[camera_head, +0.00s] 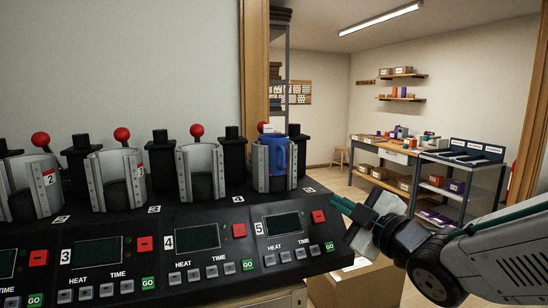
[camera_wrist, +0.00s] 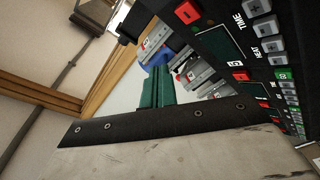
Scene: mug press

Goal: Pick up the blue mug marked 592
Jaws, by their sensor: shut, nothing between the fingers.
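The blue mug (camera_head: 273,152) sits upright in the rightmost heat press (camera_head: 262,183), behind the control panel numbered 5. The press's metal jaws hide part of the mug, and no 592 mark can be read on it. In the wrist view a bit of the blue mug (camera_wrist: 154,54) shows past the fingers, partly hidden by the press. My gripper (camera_head: 341,203) is shut and empty, to the right of the press and apart from the mug. Its green fingers (camera_wrist: 155,88) are together in the wrist view.
Several more presses stand in a row to the left, such as press 3 (camera_head: 118,180), with red-knobbed levers and button panels (camera_head: 197,240) in front. A wooden door frame (camera_head: 253,75) rises behind. A workbench (camera_head: 395,152) and a shelf cart (camera_head: 462,170) stand farther back right.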

